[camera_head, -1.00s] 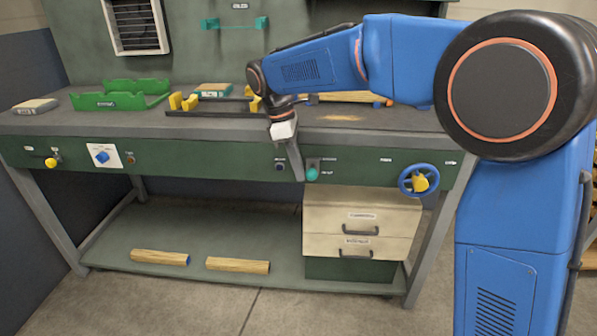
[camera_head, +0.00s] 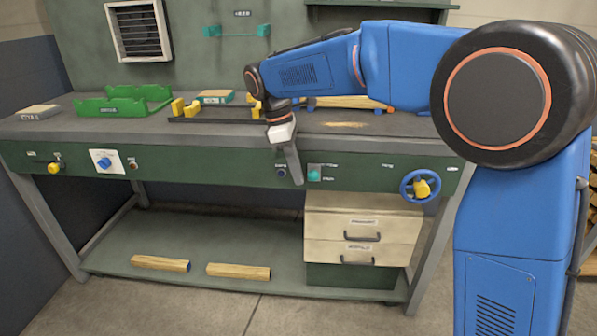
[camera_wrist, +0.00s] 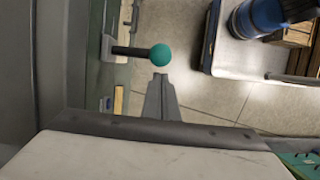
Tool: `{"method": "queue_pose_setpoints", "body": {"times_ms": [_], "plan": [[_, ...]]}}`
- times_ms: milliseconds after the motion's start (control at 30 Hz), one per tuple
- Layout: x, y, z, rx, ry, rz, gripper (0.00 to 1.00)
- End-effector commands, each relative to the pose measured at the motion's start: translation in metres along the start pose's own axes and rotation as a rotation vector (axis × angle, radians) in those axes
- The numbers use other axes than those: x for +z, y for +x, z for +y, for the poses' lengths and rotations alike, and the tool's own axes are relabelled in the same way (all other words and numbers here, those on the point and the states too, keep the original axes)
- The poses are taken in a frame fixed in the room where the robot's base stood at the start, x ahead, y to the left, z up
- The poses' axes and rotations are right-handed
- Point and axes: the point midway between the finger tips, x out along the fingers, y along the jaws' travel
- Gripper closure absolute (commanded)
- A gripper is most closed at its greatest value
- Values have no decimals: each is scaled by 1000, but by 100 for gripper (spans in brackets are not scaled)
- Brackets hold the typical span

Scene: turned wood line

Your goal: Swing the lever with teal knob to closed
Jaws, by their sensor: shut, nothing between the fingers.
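My gripper (camera_head: 298,178) points down in front of the panel, just left of the lever. In the wrist view my gripper (camera_wrist: 160,80) is shut and empty, with its fingertips close to the knob. I cannot tell whether they touch it.
A blue handwheel with a yellow hub (camera_head: 421,187) is to the right on the panel. A blue knob on a white plate (camera_head: 104,161) and a yellow knob (camera_head: 54,167) are to the left. Drawers (camera_head: 357,241) stand below the lever. Wood pieces (camera_head: 239,271) lie on the lower shelf.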

Motion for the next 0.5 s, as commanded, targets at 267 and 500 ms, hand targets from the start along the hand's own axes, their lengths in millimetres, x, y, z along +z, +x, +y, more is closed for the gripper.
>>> {"method": "queue_pose_setpoints", "body": {"times_ms": [267, 500], "plan": [[-16, -6, 5, 1, 5, 3, 100], [-17, -49, 9, -1, 4, 2, 100]]}}
